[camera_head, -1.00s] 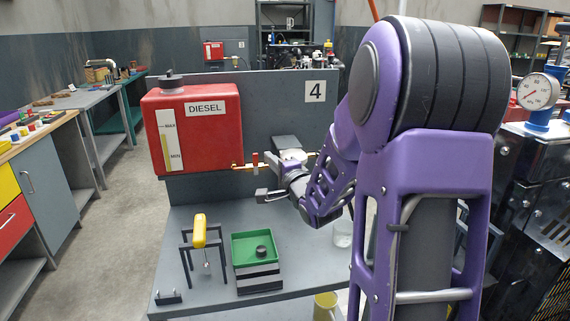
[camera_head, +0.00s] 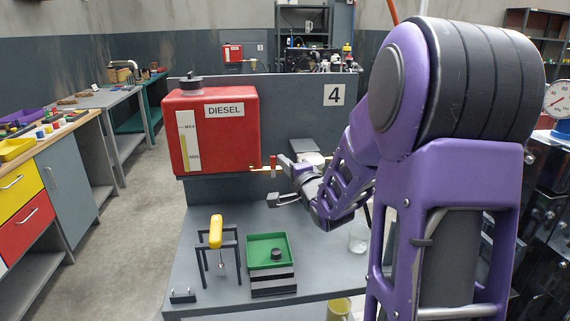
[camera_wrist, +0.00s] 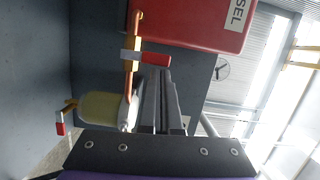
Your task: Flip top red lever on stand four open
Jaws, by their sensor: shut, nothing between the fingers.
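The top red lever (camera_head: 272,162) is on the copper pipe at the lower right of the red DIESEL tank (camera_head: 240,137), on the stand marked 4 (camera_head: 334,95). In the wrist view the lever (camera_wrist: 130,55) lies across the pipe, with a second red-and-white lever (camera_wrist: 60,123) at lower left by a pale filter cup (camera_wrist: 100,108). My gripper (camera_head: 281,158) is shut and empty, its tips just right of the top lever. In the wrist view the fingertips (camera_wrist: 155,70) are close to the lever's right end; I cannot tell whether they touch it.
The stand's grey table (camera_head: 205,285) holds a green-topped box (camera_head: 268,250), a yellow-handled tool on a black rack (camera_head: 216,232) and a clear glass (camera_head: 358,238). Workbenches stand at left. The floor (camera_head: 135,215) between them and the stand is clear.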

